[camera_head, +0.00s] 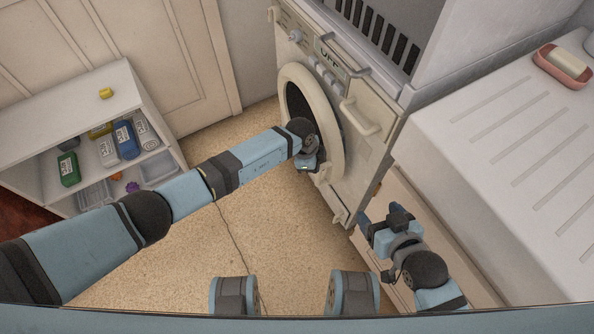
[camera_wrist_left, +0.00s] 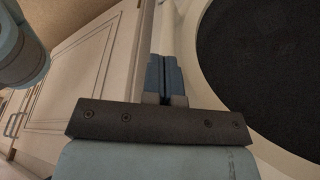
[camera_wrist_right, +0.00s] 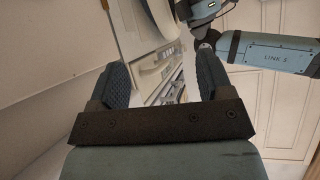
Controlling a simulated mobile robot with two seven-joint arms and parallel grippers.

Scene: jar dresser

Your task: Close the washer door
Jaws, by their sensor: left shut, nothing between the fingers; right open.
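The washer (camera_head: 370,105) stands at the centre right, its front facing left. Its round door, a cream ring (camera_head: 334,135) around dark glass, stands out from the front; how wide its gap is, I cannot tell. My left gripper (camera_head: 306,164) is at the ring's lower left part, with the wrist covering some of the ring. In the left wrist view its fingers (camera_wrist_left: 165,78) are shut and empty, close beside the door's pale rim (camera_wrist_left: 190,55); contact is unclear. My right gripper (camera_head: 378,224) is low beside the washer's near side, with fingers open and empty in the right wrist view (camera_wrist_right: 160,85).
A ribbed white counter (camera_head: 490,130) adjoins the washer at right, with a soap dish (camera_head: 562,66) on it. A low white shelf (camera_head: 60,110) with bottles stands at left. Tan floor (camera_head: 255,215) between them is open. My left arm spans it.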

